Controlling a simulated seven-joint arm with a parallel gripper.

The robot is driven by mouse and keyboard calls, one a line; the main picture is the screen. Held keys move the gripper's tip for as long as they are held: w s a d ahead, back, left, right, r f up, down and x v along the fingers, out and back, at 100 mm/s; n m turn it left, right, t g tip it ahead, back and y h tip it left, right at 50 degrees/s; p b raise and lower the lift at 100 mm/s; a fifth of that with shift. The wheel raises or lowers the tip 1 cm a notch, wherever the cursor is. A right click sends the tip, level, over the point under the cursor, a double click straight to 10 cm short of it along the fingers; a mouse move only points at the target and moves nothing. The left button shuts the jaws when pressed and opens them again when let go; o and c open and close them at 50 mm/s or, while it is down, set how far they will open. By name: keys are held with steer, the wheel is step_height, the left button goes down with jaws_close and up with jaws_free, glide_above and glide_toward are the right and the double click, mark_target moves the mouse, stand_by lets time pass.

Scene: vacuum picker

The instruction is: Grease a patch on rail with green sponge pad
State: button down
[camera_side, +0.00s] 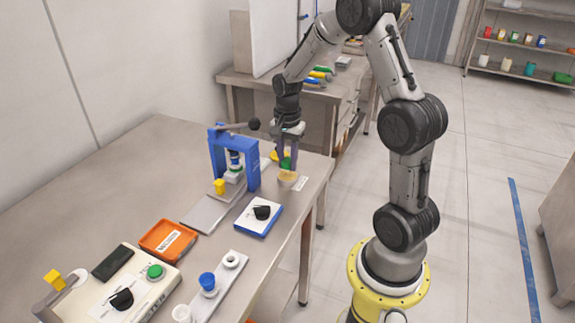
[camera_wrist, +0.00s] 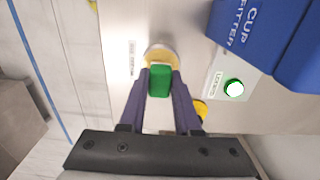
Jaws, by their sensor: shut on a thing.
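My gripper (camera_side: 287,158) points down near the far right end of the table and is shut on the green sponge pad (camera_wrist: 160,80). In the side view the pad (camera_side: 286,164) shows between the fingers, right over a small round tub (camera_side: 287,180) with a tan top. The tub's yellowish rim (camera_wrist: 160,52) shows behind the pad in the wrist view. I cannot tell whether the pad touches its contents. A flat grey strip that looks like the rail (camera_side: 205,213) runs out from under the blue press, left of my gripper.
The blue press (camera_side: 252,165), marked as a cup fitter, stands close left of my gripper. A blue-edged pad with a black piece (camera_side: 262,212), an orange tray (camera_side: 166,240) and a cup strip (camera_side: 226,276) lie nearer. The table's right edge (camera_side: 318,200) is close.

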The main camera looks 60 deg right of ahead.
mark_target(287, 160)
steer(key=shift+r, duration=2.55)
